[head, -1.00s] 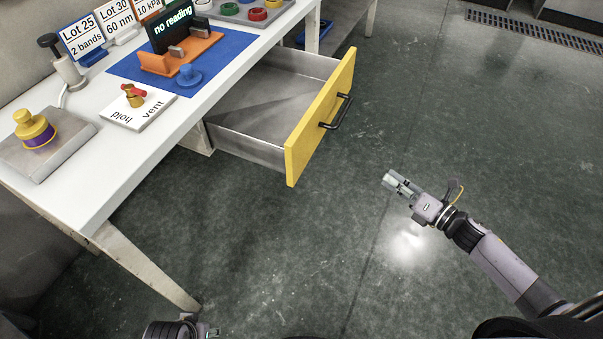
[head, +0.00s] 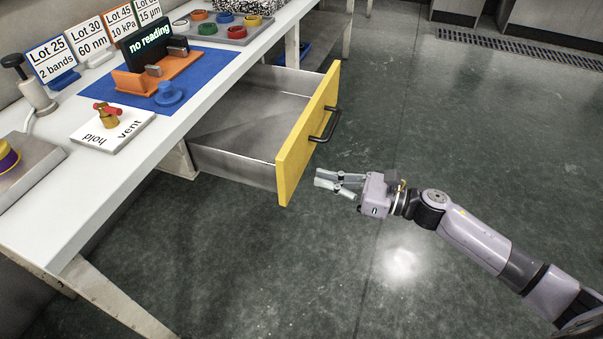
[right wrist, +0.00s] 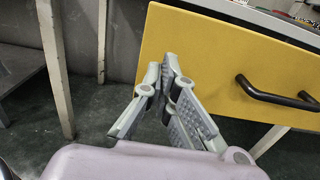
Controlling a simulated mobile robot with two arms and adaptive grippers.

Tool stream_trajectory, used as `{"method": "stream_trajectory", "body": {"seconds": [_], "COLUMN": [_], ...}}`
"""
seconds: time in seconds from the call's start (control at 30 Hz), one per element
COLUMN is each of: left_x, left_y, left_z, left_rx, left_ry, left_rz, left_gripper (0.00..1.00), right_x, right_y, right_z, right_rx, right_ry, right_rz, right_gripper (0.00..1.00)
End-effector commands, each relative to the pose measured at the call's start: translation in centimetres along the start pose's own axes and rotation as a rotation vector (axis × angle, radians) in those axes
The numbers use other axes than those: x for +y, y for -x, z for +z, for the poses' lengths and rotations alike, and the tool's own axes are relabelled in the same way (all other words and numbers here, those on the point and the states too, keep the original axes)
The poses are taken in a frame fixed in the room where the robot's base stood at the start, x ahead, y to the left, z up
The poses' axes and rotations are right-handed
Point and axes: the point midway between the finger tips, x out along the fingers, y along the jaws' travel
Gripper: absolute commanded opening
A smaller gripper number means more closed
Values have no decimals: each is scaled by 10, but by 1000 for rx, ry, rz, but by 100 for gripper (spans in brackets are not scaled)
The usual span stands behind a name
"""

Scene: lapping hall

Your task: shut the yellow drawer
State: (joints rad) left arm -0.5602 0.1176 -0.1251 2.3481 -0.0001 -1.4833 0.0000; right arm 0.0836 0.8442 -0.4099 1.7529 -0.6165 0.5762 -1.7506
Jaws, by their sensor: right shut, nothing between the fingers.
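The yellow drawer (head: 308,135) stands pulled well out from under the white workbench, its grey metal inside open and empty. Its dark bar handle (head: 326,125) is on the outer face. My right gripper (head: 318,178) is shut and empty, in front of the yellow face, near its lower near end and below the handle. In the right wrist view, the closed fingertips (right wrist: 168,70) point at the yellow front (right wrist: 215,65), with the handle (right wrist: 275,97) to their right. I cannot tell whether they touch it; the head view shows a gap. My left gripper is out of view.
The white bench (head: 95,185) carries a hold/vent valve plate (head: 112,128), a blue mat (head: 205,75) with an orange stand (head: 150,78), and lot signs. Bench legs (head: 120,300) stand at the near left. The floor (head: 450,140) right of the drawer is clear.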

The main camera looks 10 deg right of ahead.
Motion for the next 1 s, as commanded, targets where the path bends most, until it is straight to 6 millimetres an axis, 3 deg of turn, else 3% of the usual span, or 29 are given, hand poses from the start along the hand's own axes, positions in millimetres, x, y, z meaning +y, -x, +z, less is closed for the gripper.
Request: {"method": "stream_trajectory", "body": {"seconds": [0.1, 0.33, 1.0], "left_x": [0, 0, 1], "left_y": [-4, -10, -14], "left_z": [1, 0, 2], "left_rx": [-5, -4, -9], "left_ry": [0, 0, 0], "left_rz": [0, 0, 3], "left_gripper": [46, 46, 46], "right_x": [0, -1, -1], "right_y": [-23, -50, -67], "right_z": [2, 0, 0], "right_rx": [-2, 0, -2], "right_ry": [3, 0, 0], "right_rz": [1, -1, -2], "right_gripper": [0, 0, 0]}}
